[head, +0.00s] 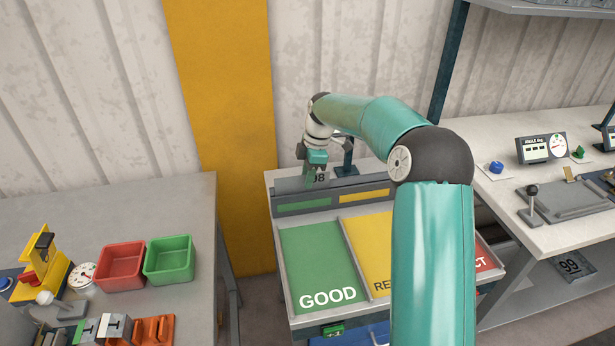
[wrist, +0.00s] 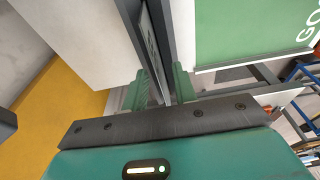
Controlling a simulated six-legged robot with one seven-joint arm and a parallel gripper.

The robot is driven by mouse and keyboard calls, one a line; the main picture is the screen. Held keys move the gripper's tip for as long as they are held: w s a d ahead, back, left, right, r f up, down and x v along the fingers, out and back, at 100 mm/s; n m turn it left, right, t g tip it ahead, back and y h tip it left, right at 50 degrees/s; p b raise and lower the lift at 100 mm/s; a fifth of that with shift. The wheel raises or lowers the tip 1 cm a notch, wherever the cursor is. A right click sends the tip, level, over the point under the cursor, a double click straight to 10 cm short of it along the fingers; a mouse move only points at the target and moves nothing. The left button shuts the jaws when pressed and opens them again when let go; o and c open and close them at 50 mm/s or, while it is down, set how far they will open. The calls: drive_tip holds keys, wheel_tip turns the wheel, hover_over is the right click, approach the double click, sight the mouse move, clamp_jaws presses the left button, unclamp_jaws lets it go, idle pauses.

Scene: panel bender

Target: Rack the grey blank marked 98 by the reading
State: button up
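The grey blank marked 98 (head: 320,178) stands on edge at the rail behind the GOOD tray, with part of its number showing beside my gripper. My gripper (head: 312,174) points down over it. In the wrist view my two green fingers (wrist: 162,88) stand on either side of the thin blank (wrist: 151,42), apart, with a narrow gap; they look partly open around it. The blank's lower edge is hidden, so I cannot tell how deep it sits. The rail has a green label (head: 303,205) and a yellow label (head: 365,194).
The green GOOD tray (head: 318,262) and yellow tray (head: 365,240) lie in front; the red tray (head: 484,258) is partly behind my arm. The right bench holds an angle gauge (head: 541,149). A plate marked 99 (head: 570,266) is below. The left bench has red (head: 121,266) and green bins (head: 169,260).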

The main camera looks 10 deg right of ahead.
wheel_tip(320, 180, up, 13)
drive_tip(key=d, duration=0.2)
drive_tip(key=shift+d, duration=0.3)
